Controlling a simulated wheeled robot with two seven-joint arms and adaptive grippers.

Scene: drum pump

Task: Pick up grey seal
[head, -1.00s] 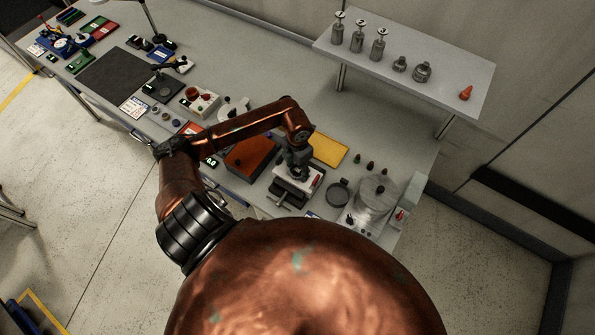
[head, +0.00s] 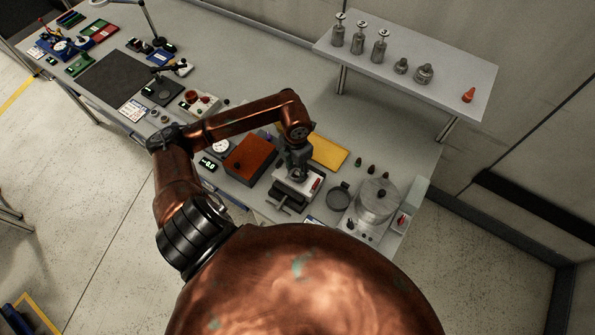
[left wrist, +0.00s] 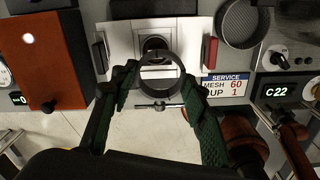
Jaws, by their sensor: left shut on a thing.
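A dark grey ring, the grey seal (left wrist: 160,78), is between the fingertips of my left gripper (left wrist: 160,86) in the left wrist view. The green fingers close on its two sides. Behind the ring is a pale fixture (left wrist: 120,40) with a dark round bore (left wrist: 155,45); I cannot tell how far the ring is from it. In the head view my left gripper (head: 297,172) is over this fixture (head: 296,187), and the ring is not clearly visible there. My right gripper is not in view.
An orange-brown block (head: 250,158) stands left of the fixture. A dark round sieve (head: 339,195) and a metal drum (head: 377,202) stand to its right. A yellow pad (head: 328,152) lies behind. A raised shelf (head: 450,82) holds metal parts.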

